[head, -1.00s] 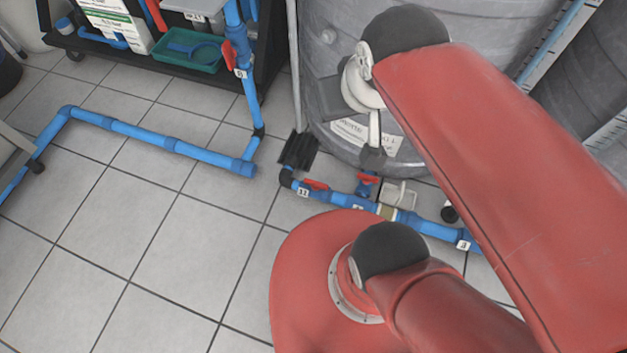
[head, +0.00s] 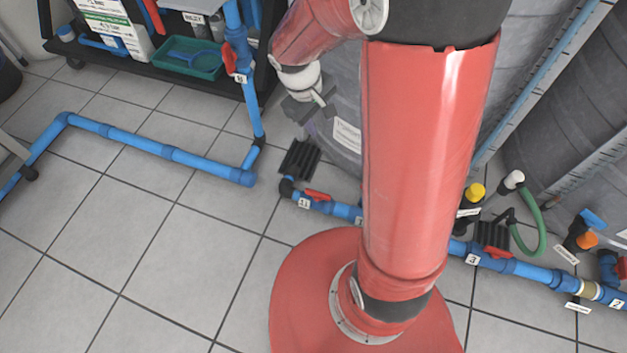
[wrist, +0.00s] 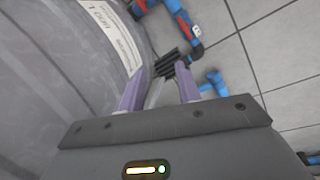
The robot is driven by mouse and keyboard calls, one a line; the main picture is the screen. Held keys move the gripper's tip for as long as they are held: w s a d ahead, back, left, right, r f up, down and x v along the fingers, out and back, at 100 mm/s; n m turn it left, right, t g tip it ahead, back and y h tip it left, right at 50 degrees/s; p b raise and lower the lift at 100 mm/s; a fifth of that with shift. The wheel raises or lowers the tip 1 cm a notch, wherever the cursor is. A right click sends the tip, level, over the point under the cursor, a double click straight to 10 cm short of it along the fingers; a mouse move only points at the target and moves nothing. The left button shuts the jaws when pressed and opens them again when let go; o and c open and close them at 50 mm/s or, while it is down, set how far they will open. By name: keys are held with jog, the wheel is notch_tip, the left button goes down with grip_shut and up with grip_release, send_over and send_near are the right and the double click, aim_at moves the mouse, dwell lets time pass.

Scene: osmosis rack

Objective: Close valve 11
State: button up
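Valve 11 is a red lever handle (head: 317,195) on a blue floor pipe (head: 345,212), beside a white tag marked 11 (head: 304,203). The handle appears to lie roughly along the pipe. In the wrist view a red handle (wrist: 184,18) shows on the blue pipe at the top, beyond my fingers. Its tag is too small to read there. My gripper (head: 312,112) hangs by the grey tank, above and behind the valve in the head view. In the wrist view its two purple fingers (wrist: 160,88) stand apart, with nothing clearly held between them.
A black ribbed block (head: 300,158) stands near the pipe's black elbow, also showing past my fingertips in the wrist view (wrist: 170,62). The grey tank (wrist: 60,70) is close on the left. Another blue pipe (head: 170,153) crosses the left floor. Tiled floor (head: 150,250) is open at front left.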

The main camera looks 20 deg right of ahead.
notch_tip(320, 180, down, 15)
jog(key=w+a+n+g+b, duration=0.1)
jog(key=w+n+g+b, duration=0.1)
jog(key=n, duration=0.3)
send_near(317, 192)
jog(key=shift+w+a+f+g+h+b, duration=0.15)
jog(key=shift+w+f+g+h+b, duration=0.15)
jog(key=shift+f+g+h+b, duration=0.25)
jog(key=shift+s+f, duration=0.1)
jog(key=shift+f, duration=0.35)
jog(key=b+x, duration=0.1)
jog(key=x, duration=0.6)
jog(key=shift+f, duration=0.25)
jog(key=shift+c, duration=0.4)
grip_shut()
